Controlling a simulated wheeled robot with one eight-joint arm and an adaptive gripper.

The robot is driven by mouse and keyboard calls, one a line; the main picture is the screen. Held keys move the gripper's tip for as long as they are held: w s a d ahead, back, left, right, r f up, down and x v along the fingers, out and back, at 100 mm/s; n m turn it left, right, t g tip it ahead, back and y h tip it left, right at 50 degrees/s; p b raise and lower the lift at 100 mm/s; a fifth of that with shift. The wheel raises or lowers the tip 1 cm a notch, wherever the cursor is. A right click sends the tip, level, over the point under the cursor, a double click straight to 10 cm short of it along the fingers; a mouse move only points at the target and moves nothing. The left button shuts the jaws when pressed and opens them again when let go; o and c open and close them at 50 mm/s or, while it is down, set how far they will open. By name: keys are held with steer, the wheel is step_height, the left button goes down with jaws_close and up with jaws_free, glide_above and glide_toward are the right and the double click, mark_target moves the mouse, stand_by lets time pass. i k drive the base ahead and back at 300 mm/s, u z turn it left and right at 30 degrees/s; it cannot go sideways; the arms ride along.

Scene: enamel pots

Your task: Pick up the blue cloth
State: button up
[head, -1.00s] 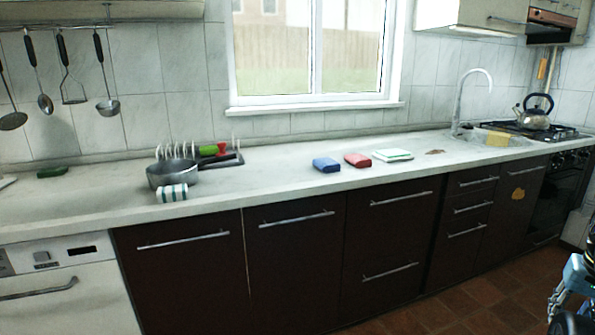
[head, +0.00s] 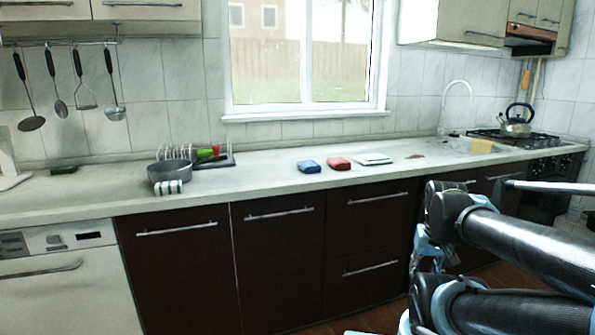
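The blue cloth (head: 309,167) lies folded on the white countertop (head: 255,178), in front of the window. A red folded cloth (head: 339,163) lies just to its right, with a small gap between them. A white and green folded cloth (head: 373,159) lies further right. My arm reaches in from the right edge of the head view, in front of the cabinets and well apart from the blue cloth. I cannot make out my gripper in this view.
A grey pan (head: 170,172) and a dish rack stand left of the blue cloth, with a striped cloth (head: 169,187) at the counter's front edge. A kettle (head: 517,120) stands on the stove at the right. The counter between pan and blue cloth is clear.

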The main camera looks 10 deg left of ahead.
mark_target(310, 166)
steer(key=i, duration=0.95)
